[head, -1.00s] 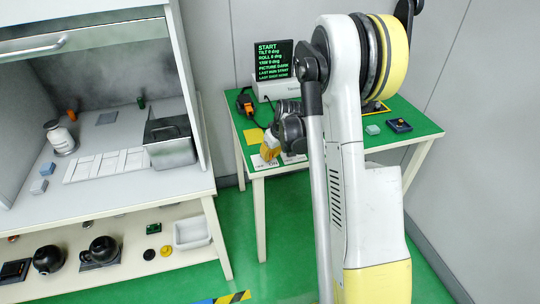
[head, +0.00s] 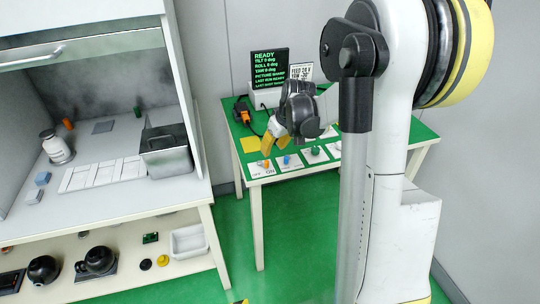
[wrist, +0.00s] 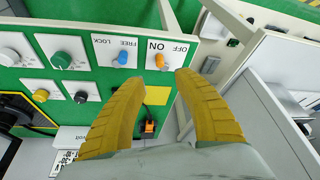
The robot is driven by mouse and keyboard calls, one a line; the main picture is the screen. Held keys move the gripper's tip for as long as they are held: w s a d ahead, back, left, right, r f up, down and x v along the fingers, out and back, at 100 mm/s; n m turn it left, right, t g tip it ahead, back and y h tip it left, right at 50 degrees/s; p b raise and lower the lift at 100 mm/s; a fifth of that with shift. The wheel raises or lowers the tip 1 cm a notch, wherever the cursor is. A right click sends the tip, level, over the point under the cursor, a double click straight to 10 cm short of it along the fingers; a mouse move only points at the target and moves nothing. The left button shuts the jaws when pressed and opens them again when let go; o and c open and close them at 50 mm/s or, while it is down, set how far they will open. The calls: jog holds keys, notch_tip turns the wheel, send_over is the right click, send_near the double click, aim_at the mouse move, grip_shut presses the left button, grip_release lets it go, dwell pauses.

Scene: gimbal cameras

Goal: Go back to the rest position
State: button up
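My gripper (head: 268,146) is over the front left of the green table (head: 250,131); in the wrist view (wrist: 160,82) its two yellow fingers are apart with nothing between them. Just beyond the fingertips are the orange switch (wrist: 159,61) on the ON/OFF plate and the blue switch (wrist: 123,57) on the FREE/LOCK plate. The fingers look apart from both switches, though the exact gap is unclear. A screen (head: 270,64) at the back of the table shows READY in green. My arm hides part of the table.
A green knob (wrist: 60,60), a white knob (wrist: 10,57), a yellow button (wrist: 40,95) and a black knob (wrist: 80,97) sit beside the switches. An orange-black device (head: 242,112) lies at the table's left. A hooded bench (head: 190,190) stands left, with green floor between.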

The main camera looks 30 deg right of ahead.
jog(key=shift+s+r, duration=0.25)
jog(key=shift+r, duration=0.4)
jog(key=s+a+r, duration=0.9)
jog(key=a, duration=0.4)
jog(key=s+a+t, duration=0.2)
jog(key=s+a, duration=0.6)
jog(key=s, duration=0.4)
jog(key=shift+s+a+m+t, duration=0.3)
jog(key=shift+s+a, duration=0.1)
